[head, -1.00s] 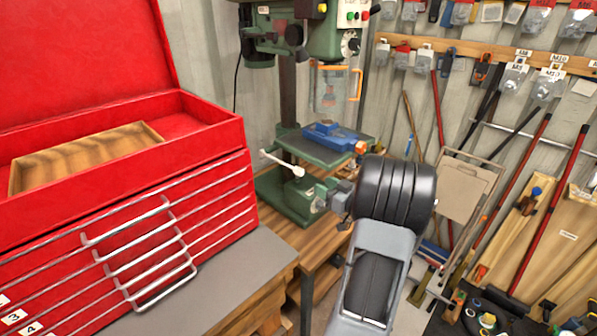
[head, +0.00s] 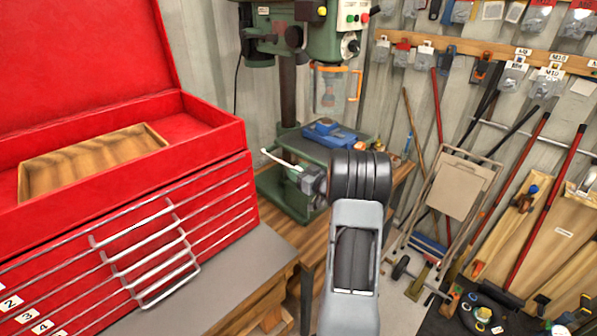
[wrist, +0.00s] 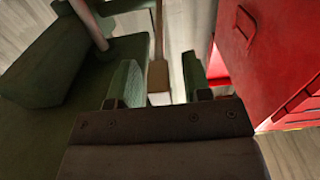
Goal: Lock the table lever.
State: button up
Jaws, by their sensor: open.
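The table lever (head: 281,159) is a thin pale handle on the left side of the green drill press, below its table (head: 308,150). It slants up to the left, and its lower right end is hidden near my gripper. My gripper (head: 312,182) is beside that end in the head view, partly hidden by my own arm. In the wrist view my gripper (wrist: 160,74) is open, with two green finger pads apart and nothing visibly held between them. A pale rod (wrist: 90,25) shows at the upper left; I cannot tell whether it is the lever.
A red tool chest (head: 120,200) stands left on a grey-topped bench (head: 225,275); it also shows right in the wrist view (wrist: 265,50). A blue vise (head: 328,133) sits on the drill table. A folded chair (head: 460,185) and long tools lean at the right.

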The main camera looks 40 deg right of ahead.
jog(key=shift+c, duration=0.3)
grip_shut()
